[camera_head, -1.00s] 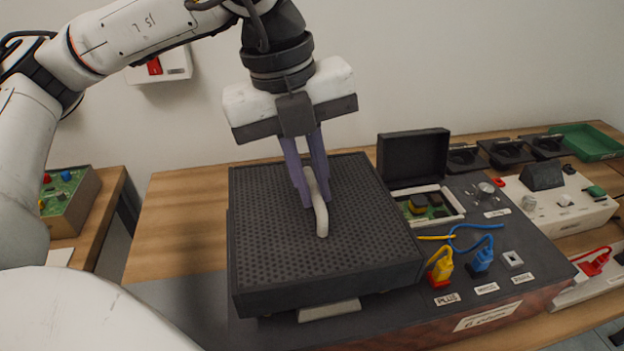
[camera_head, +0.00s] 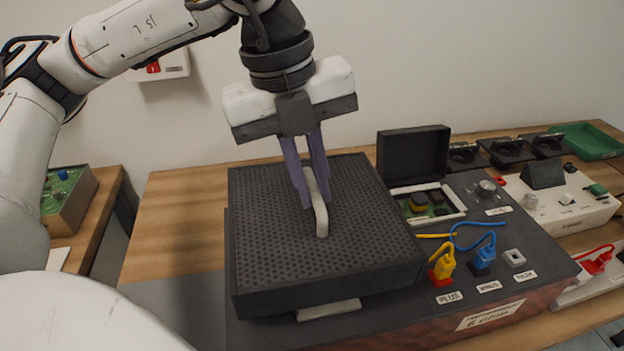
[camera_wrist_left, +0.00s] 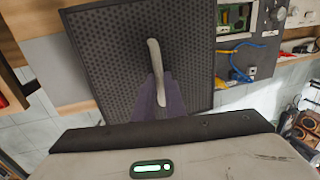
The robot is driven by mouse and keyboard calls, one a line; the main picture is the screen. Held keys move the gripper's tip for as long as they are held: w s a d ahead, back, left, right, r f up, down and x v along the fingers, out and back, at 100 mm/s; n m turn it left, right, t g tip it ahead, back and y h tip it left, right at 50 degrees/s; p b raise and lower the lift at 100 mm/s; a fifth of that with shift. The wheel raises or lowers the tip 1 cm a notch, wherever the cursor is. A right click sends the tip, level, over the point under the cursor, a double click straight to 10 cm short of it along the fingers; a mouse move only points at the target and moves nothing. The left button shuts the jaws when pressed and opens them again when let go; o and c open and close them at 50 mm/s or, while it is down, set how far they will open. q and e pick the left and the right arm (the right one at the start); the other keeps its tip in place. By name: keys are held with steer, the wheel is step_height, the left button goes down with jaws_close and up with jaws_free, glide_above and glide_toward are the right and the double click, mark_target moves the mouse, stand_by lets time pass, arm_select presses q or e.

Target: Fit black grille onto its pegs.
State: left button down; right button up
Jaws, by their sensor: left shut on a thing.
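The black grille (camera_head: 275,240) is a square perforated panel with a pale handle (camera_head: 321,216) on top. My left gripper (camera_head: 313,198) points down with its purple fingers shut on that handle. The grille is over the left part of the dark panel board (camera_head: 400,315). A pale piece (camera_head: 330,309) shows under its front edge. The pegs are hidden, and I cannot tell whether the grille touches them. In the left wrist view the grille (camera_wrist_left: 105,60) lies below the fingers, with the handle (camera_wrist_left: 155,65) between them. My right gripper is not in view.
Right of the grille are an open black lid (camera_head: 412,156) over a green circuit board, a yellow plug (camera_head: 442,264) and a blue plug (camera_head: 482,257) with cables. A white control box (camera_head: 560,203) and a green tray (camera_head: 590,141) stand farther right. Bare wood (camera_head: 180,220) lies to the left.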

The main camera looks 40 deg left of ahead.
arm_select(q)
steer(key=shift+f+b, duration=2.15)
steer(key=shift+f, duration=0.3)
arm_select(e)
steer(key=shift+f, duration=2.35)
arm_select(q)
steer(key=c, duration=1.7)
jaws_free()
steer(key=shift+c, duration=0.2)
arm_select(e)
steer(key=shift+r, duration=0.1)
arm_select(q)
steer(key=shift+r, duration=0.35)
step_height(320, 180, up, 10)
steer(key=s+a+p, duration=0.1)
steer(key=shift+s+f, duration=0.25)
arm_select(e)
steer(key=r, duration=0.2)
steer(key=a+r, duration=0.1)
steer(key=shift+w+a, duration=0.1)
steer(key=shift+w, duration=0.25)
arm_select(q)
steer(key=shift+a+r, duration=0.1)
